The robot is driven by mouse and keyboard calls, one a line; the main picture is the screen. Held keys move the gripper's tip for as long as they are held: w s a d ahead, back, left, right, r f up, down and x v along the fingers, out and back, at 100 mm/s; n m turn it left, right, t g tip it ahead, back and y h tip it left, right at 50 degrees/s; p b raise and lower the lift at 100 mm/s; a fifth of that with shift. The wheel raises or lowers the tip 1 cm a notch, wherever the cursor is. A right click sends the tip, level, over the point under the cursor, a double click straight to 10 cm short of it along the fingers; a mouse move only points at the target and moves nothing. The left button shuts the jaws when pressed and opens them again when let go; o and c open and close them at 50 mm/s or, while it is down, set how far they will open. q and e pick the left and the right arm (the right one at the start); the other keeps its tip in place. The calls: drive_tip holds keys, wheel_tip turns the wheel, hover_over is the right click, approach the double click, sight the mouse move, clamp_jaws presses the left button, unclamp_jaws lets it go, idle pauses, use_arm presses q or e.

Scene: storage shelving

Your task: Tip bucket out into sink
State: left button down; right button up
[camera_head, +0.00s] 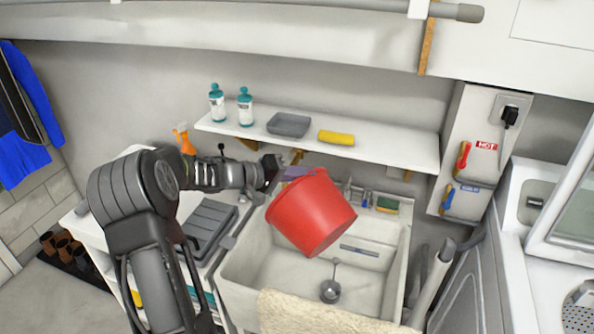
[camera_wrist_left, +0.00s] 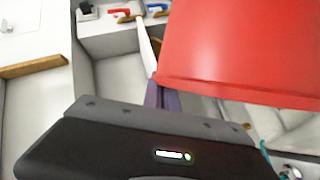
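The red bucket (camera_head: 312,212) is tilted in the air over the white sink (camera_head: 398,290). Its inside does not show. My left gripper (camera_head: 286,170) is at the bucket's upper left edge in the head view, with purple finger parts against it. The bucket also fills the upper right of the left wrist view (camera_wrist_left: 245,50), where its lip passes close to the purple fingers (camera_wrist_left: 165,97). The bucket hangs with no other support in view, so the gripper appears shut on its edge. The exact contact is hidden. My right gripper is not in view.
A shelf (camera_head: 385,151) above the sink bears bottles (camera_head: 245,107), a grey tray (camera_head: 289,124) and a yellow roll (camera_head: 336,138). A grey plug-like object (camera_head: 331,290) lies in the sink. A beige cloth (camera_head: 320,312) covers its front edge. A sponge (camera_head: 387,204) lies at its back.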

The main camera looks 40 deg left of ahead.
use_arm(q)
drive_tip(key=shift+s+a+f, duration=0.15)
drive_tip(key=shift+s+a, duration=0.25)
drive_tip(key=shift+a, duration=0.3)
